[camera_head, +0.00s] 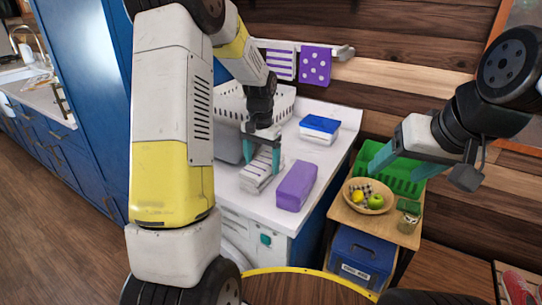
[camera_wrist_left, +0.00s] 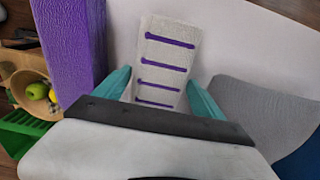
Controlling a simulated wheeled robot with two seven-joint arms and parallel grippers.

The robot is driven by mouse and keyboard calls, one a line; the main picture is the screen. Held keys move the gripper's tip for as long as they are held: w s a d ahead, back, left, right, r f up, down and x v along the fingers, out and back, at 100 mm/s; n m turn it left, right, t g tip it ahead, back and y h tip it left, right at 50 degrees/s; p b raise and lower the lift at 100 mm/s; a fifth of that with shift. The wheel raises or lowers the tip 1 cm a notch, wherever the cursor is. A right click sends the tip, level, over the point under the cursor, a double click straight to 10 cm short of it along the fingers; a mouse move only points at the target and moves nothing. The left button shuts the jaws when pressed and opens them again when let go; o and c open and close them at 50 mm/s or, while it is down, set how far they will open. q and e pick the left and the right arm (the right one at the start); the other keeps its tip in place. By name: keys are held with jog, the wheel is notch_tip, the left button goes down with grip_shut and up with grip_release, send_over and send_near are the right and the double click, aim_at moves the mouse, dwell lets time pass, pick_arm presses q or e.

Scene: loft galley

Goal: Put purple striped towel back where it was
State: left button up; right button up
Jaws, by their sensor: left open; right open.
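A folded white towel with purple stripes (camera_head: 257,180) lies on the white counter, beside a folded plain purple towel (camera_head: 296,186). My left gripper (camera_head: 262,156) is open over the striped towel and points down. In the left wrist view the striped towel (camera_wrist_left: 166,55) shows between and beyond the two teal fingers; I cannot tell whether they touch it. The purple towel (camera_wrist_left: 75,45) is at the left there. A striped cloth (camera_head: 280,63) and a purple dotted cloth (camera_head: 315,65) hang on a wall rail (camera_head: 345,52). My right gripper (camera_head: 403,167) is open and empty at the right.
A white perforated basket (camera_head: 284,107) and a blue-and-white stack (camera_head: 320,127) stand on the counter (camera_head: 333,158). A green crate (camera_head: 402,183) and a fruit bowl (camera_head: 386,204) are on a wooden stand at the right, near my right gripper.

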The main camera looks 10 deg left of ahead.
aim_at(262, 163)
pick_arm(q)
notch_tip(262, 163, up, 12)
jog(key=f, duration=0.1)
jog(key=s+r+n+t+h, duration=0.1)
jog(key=s+r+n+t, duration=0.15)
jog(key=s+r, duration=0.75)
jog(key=s+d+f+t+h, duration=0.1)
jog(key=s+d+f+t, duration=0.1)
jog(key=s, duration=1.2)
jog(key=shift+d+f+n+t, duration=0.2)
jog(key=shift+n+t, duration=0.25)
jog(key=shift+t, duration=0.4)
jog(key=shift+c, duration=0.2)
